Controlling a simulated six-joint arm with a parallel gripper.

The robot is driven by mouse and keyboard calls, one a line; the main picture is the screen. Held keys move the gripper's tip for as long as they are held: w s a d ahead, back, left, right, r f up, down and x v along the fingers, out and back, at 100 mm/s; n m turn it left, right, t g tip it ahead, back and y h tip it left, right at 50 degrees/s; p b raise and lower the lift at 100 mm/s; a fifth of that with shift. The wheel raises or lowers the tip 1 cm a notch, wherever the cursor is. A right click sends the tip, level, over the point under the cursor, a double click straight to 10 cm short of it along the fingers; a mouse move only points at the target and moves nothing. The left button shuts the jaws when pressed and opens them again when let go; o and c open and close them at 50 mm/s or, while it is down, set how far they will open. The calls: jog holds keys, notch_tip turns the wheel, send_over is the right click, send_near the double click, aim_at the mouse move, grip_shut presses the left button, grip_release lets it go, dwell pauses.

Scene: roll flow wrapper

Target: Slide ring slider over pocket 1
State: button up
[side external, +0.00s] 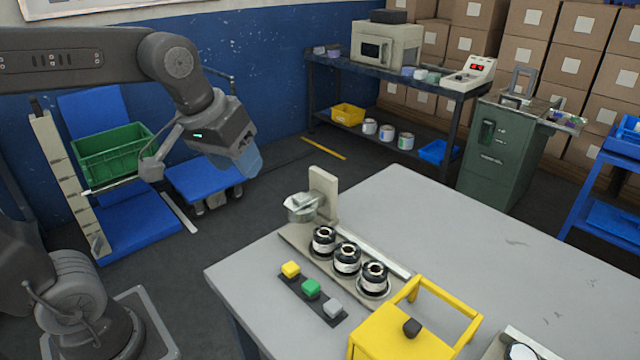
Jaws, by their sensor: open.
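A metallic ring-like part (301,208), probably the ring slider, sits beside a beige upright post (324,192) at the far left end of the fixture plate (293,236). Three black-and-white rolls stand upright in a row of round pockets on the plate: the nearest to the post (323,240), the middle one (347,259) and the far one (374,279). No pocket number is readable. My gripper (246,160) is raised left of and above the table, apart from the ring and the rolls. It is open and holds nothing visible.
A dark strip (296,290) with yellow, green and grey blocks lies in front of the plate. A yellow framed box (391,338) stands right of the rolls. A metal rail (380,254) runs behind them.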

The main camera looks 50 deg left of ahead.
jog(key=w+a+r+n+g, duration=0.25)
jog(key=w+n, duration=0.25)
jog(key=w, duration=0.6)
jog(key=n+g, duration=0.2)
jog(key=n, duration=0.8)
send_over(323, 173)
notch_tip(323, 173, down, 12)
jog(key=r, duration=0.1)
notch_tip(323, 173, down, 14)
jog(key=shift+w+r, duration=0.1)
grip_shut()
